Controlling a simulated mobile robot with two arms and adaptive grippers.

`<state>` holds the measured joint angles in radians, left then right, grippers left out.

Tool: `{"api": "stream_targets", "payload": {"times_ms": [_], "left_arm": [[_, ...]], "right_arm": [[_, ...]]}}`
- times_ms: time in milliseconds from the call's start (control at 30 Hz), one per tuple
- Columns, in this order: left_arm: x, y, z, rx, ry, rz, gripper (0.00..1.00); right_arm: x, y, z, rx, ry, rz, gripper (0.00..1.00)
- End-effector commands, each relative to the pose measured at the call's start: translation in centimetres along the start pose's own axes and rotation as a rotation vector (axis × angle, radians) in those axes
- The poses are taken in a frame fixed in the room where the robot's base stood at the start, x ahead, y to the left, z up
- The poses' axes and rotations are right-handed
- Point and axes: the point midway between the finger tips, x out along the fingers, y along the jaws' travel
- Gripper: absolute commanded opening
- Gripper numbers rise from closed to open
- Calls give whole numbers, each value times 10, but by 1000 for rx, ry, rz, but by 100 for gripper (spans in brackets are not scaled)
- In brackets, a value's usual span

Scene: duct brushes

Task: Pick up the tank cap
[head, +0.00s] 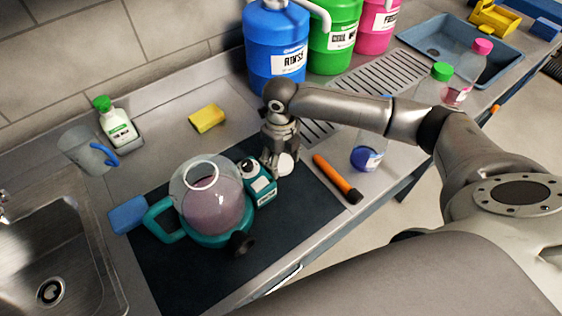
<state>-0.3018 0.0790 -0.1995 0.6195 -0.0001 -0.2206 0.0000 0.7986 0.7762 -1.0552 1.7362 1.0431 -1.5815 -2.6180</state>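A clear tank (215,205) of purple liquid, with a teal base and handle, stands on the dark mat (170,272). Its round top opening (200,176) is uncovered. A small black round piece (242,243) is at the tank's front right; I cannot tell if it is the cap or a knob. My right gripper (280,166) points down at the mat's back edge, right of a small teal labelled container (261,187). A whitish rounded piece (286,163) shows at its fingertips; I cannot tell whether it is held. My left gripper is out of view.
A yellow sponge (207,118), blue sponge (128,215) and jug (85,152) are left. Large jugs (276,50) stand behind.

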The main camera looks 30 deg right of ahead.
Motion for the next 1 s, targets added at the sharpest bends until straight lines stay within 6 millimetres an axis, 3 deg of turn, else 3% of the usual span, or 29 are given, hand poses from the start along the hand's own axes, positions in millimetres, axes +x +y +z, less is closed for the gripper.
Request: {"api": "stream_targets", "payload": {"times_ms": [367, 800, 1000], "left_arm": [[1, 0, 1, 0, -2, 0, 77], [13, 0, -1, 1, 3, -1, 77], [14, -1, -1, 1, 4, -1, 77]], "right_arm": [[-5, 0, 1, 1, -2, 0, 46], [-84, 0, 1, 1, -3, 0, 46], [-100, 0, 0, 2, 0, 0, 46]]}}
